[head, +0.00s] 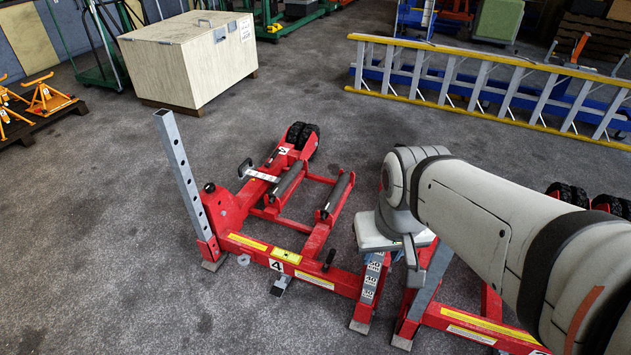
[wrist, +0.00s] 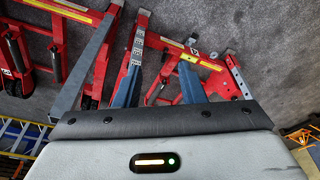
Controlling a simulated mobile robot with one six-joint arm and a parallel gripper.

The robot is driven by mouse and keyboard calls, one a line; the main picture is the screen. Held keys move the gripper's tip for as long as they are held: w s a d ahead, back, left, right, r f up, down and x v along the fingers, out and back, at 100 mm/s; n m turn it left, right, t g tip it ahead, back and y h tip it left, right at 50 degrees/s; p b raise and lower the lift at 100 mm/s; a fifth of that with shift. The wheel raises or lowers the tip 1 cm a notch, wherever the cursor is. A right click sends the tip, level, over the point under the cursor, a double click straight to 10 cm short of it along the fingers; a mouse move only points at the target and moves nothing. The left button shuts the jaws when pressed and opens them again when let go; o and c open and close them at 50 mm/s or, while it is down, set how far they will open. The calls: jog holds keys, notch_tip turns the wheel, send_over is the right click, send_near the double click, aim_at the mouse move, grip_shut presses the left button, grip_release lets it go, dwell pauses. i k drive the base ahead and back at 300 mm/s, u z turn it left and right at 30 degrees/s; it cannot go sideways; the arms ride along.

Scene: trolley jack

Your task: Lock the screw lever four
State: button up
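A red trolley jack frame (head: 305,268) stands on the floor at the centre of the head view, with a label "4" (head: 276,265) on its front beam. A small black-ended lever (head: 329,260) sticks up from that beam to the right of the label; I cannot tell whether it is locked. My gripper (head: 388,250) is above the right end of the beam, near the numbered scale post.
A grey post with holes (head: 178,160) rises at the jack's left end. A second red frame (head: 470,322) stands on the right, below my arm. A wooden crate (head: 190,62) and a yellow-railed ladder (head: 480,80) are behind.

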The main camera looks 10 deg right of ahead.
aim_at(329, 259)
jog(key=u, duration=0.05)
jog(key=k, duration=1.25)
jog(key=u, duration=0.45)
jog(key=i, duration=2.1)
jog(key=z, duration=0.85)
